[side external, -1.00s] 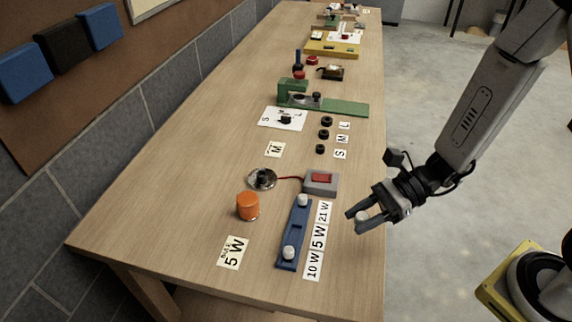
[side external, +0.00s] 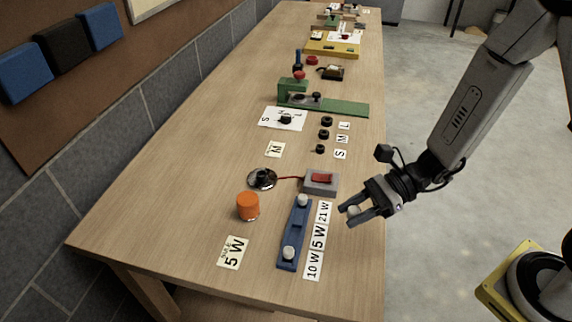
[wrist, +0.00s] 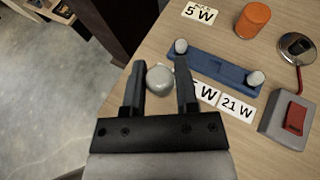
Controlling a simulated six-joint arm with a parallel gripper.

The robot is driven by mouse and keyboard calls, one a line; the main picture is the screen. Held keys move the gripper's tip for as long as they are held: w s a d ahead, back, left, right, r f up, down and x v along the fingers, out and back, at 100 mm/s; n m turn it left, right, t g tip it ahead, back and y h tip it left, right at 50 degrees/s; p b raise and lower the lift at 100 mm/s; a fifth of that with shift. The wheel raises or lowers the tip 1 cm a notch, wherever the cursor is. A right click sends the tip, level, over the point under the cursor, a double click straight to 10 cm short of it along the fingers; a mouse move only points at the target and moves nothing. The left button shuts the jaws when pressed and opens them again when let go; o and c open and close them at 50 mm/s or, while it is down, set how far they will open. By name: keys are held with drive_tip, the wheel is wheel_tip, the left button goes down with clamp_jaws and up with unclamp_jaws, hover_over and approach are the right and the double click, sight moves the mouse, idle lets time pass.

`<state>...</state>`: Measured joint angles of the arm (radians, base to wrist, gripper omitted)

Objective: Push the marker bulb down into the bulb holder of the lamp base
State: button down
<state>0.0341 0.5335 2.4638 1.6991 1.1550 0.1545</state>
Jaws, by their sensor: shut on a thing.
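My gripper (side external: 359,212) is shut on a white round bulb (wrist: 160,79), held above the table's right edge, to the right of the bulb rack. The holder looks empty.
A blue rack (side external: 295,231) holds a bulb at each end, its middle slot empty. Labels 10 W, 5 W and 21 W (side external: 318,238) lie beside it. An orange cap (side external: 248,206) stands near a 5 W card (side external: 233,252). Green fixtures (side external: 330,104) stand farther back.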

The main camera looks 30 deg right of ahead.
drive_tip(key=w+a+f+m+t+h, duration=0.1)
drive_tip(key=w+a+f+m+t, duration=0.1)
drive_tip(key=w, duration=1.3)
drive_tip(key=w+a+f+m+t+h, duration=0.1)
drive_tip(key=w+f+m+t+h, duration=0.1)
drive_tip(key=w, duration=1.3)
drive_tip(key=shift+a+m+t, duration=0.35)
drive_tip(key=shift+m+t, duration=0.45)
drive_tip(key=shift+t, duration=0.1)
drive_tip(key=shift+f, duration=0.1)
drive_tip(key=shift+f, duration=0.25)
drive_tip(key=shift+f, duration=2.45)
drive_tip(key=shift+f, duration=1.1)
drive_tip(key=shift+c, duration=1.4)
unclamp_jaws()
